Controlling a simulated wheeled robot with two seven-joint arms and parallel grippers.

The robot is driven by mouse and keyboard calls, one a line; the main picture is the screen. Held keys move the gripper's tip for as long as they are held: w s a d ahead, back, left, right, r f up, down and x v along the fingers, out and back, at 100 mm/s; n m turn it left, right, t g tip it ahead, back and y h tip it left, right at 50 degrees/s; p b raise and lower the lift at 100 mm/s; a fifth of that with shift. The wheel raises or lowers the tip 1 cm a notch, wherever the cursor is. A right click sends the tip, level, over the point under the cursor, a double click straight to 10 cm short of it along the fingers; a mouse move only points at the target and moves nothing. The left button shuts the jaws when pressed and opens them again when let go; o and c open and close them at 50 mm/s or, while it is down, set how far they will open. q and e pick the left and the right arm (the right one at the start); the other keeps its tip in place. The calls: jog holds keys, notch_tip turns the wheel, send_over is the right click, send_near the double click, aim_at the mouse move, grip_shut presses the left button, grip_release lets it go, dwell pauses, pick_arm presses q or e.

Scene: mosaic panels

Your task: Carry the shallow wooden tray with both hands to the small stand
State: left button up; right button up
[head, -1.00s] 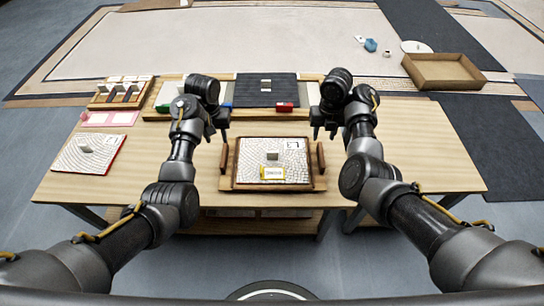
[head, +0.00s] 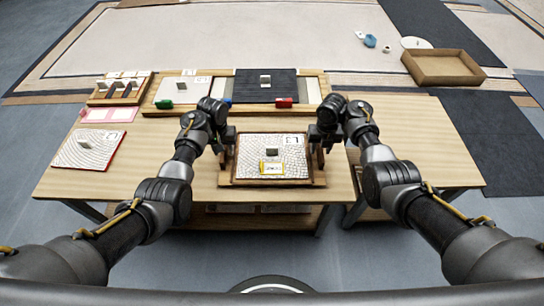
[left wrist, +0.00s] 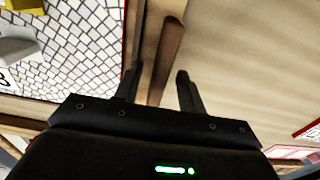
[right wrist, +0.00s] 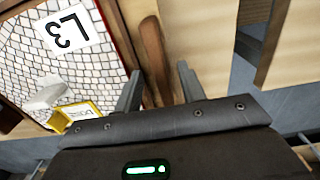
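The shallow wooden tray (head: 272,183) lies on the workbench, with a white mosaic panel (head: 290,168) marked L3 in it. The panel carries a grey knob and a yellow-edged tag (head: 272,168). My left gripper (head: 224,150) is at the tray's left side; in the left wrist view its open fingers (left wrist: 158,85) stand either side of the left handle (left wrist: 170,45). My right gripper (head: 318,150) is at the right side; its open fingers (right wrist: 158,85) straddle the right handle (right wrist: 154,50). A wooden-topped stand (head: 430,150) adjoins the bench at right.
Behind the tray is a wooden frame holding a pale panel (head: 180,88) and a dark panel (head: 265,84), with red, green and blue pieces. Another mosaic panel (head: 85,150) lies at left, near a slotted rack (head: 118,100).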

pick_arm(q)
jog(key=shift+f, duration=0.4)
pick_arm(e)
jog(key=shift+f, duration=0.45)
pick_arm(q)
grip_shut()
pick_arm(e)
grip_shut()
pick_arm(q)
jog(key=shift+r, duration=0.1)
